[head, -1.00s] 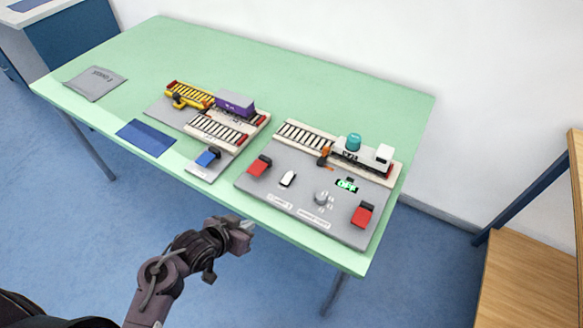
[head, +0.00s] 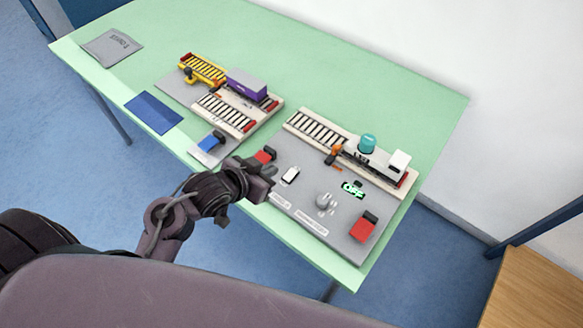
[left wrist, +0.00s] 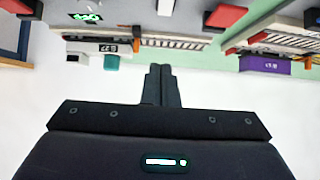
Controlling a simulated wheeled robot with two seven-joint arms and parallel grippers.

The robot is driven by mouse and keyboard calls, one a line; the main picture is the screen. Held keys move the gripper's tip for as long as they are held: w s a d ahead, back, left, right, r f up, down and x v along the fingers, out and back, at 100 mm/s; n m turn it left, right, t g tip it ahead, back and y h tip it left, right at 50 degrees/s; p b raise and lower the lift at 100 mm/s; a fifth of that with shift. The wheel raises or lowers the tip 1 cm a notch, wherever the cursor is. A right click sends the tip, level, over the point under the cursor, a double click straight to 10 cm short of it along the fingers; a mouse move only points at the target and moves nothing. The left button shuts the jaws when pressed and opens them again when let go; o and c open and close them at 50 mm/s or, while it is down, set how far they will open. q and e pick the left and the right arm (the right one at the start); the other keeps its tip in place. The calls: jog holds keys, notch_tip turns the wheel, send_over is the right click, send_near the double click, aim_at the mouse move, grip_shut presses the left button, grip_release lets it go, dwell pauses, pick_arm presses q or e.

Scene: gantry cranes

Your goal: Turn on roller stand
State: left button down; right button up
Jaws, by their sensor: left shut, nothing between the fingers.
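The roller stand is a grey board (head: 300,213) at the table's near right, with a roller track (head: 318,128) along its back. On it are a small white switch (head: 291,174), a grey knob (head: 326,200) and a green-lit display (head: 353,189) that seems to read OFF. The white switch (left wrist: 165,7) and the display (left wrist: 85,16) also show at the top of the left wrist view. My left gripper (head: 272,178) is shut and empty, just left of the switch in the head view; its fingers (left wrist: 160,72) are together. I cannot tell whether it touches the board. My right gripper is not in view.
Red blocks (head: 362,227) sit at the board's sides. A white wagon with a teal tank (head: 367,143) and an orange part (head: 334,155) stand along its track. Another board with a purple container (head: 246,84) is to the left. The table's back (head: 330,65) is clear.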

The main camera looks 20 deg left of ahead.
pick_arm(q)
send_over(292, 175)
jog(key=s, duration=0.1)
jog(key=f, duration=0.3)
jog(key=f+p, duration=0.1)
jog(key=f, duration=0.1)
jog(key=shift+s+a+f, duration=0.1)
jog(key=shift+a+f, duration=0.1)
jog(key=shift+a, duration=0.1)
jog(key=f, duration=0.3)
jog(key=shift+w+d+f, duration=0.15)
jog(key=shift+w+f, duration=0.1)
jog(key=shift+w, duration=0.15)
jog(key=shift+f, duration=0.5)
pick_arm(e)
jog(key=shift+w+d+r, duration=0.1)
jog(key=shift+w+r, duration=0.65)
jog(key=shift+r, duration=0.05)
pick_arm(q)
jog(key=shift+w+d+r+g+p, duration=0.15)
jog(key=shift+g+p, duration=0.15)
jog(key=shift+p, duration=0.75)
jog(key=shift+f+b, duration=0.3)
jog(key=shift+f, duration=0.1)
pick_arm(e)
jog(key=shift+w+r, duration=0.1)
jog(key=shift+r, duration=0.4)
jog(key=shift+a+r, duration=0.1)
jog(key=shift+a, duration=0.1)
